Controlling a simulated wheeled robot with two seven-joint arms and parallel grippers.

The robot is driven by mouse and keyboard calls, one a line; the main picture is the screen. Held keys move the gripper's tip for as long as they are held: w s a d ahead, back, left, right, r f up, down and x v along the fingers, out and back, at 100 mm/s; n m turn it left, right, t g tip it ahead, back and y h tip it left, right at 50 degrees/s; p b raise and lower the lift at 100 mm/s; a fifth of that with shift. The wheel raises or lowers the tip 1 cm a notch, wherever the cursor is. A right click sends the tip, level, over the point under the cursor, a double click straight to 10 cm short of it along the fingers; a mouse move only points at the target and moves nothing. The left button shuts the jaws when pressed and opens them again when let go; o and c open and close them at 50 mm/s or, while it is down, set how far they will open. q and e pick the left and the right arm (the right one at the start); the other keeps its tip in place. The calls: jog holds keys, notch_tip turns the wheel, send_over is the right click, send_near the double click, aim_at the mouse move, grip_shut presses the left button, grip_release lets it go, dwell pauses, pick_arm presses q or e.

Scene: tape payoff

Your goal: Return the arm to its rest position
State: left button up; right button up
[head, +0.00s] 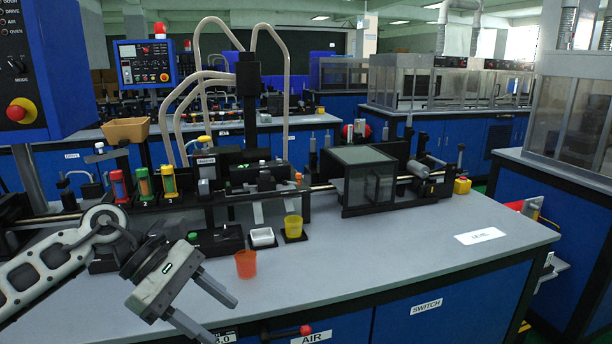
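My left arm (45,262) comes in from the left over the front of the grey bench (400,260). My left gripper (222,320) hangs at the bench's front left, tilted down to the right. Its two fingers are apart, and I see nothing between them. An orange cup (246,264) stands on the bench just beyond the fingertips, apart from them in the picture. My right arm and gripper are not in view.
Behind the gripper stand a white tray (262,238), a yellow cup (293,228) and a black box with a green button (205,242). The black machine (370,180) fills the bench's back. A white label (480,236) lies on the clear right side.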

pick_arm(q)
jog(key=s+d+r+n+t+h, duration=0.1)
jog(key=s+d+n+t+h, duration=0.1)
jog(key=d+n+t+h, duration=0.5)
jog(key=s+d+n+h, duration=0.2)
jog(key=d+n+h, duration=0.25)
jog(key=n, duration=0.65)
jog(key=a+f+n+t+y, duration=0.3)
jog(key=f+n+t+y, duration=0.25)
jog(key=n, duration=0.65)
jog(key=a+f+n+t+y, duration=0.35)
jog(key=n+t+y, duration=0.25)
jog(key=n, duration=0.5)
jog(key=s+a+f+n+g+y, duration=0.2)
jog(key=s+f+n+g+y, duration=0.1)
jog(key=s+f+n, duration=0.3)
jog(key=s+a+f+n+g+y, duration=0.2)
jog(key=s+f+n, duration=0.3)
jog(key=f+n, duration=0.3)
jog(key=shift+s+a+f+g+y, duration=0.3)
jog(key=shift+s+f+g+y, duration=0.1)
jog(key=shift+f+g+y, duration=0.4)
jog(key=shift+f, duration=0.1)
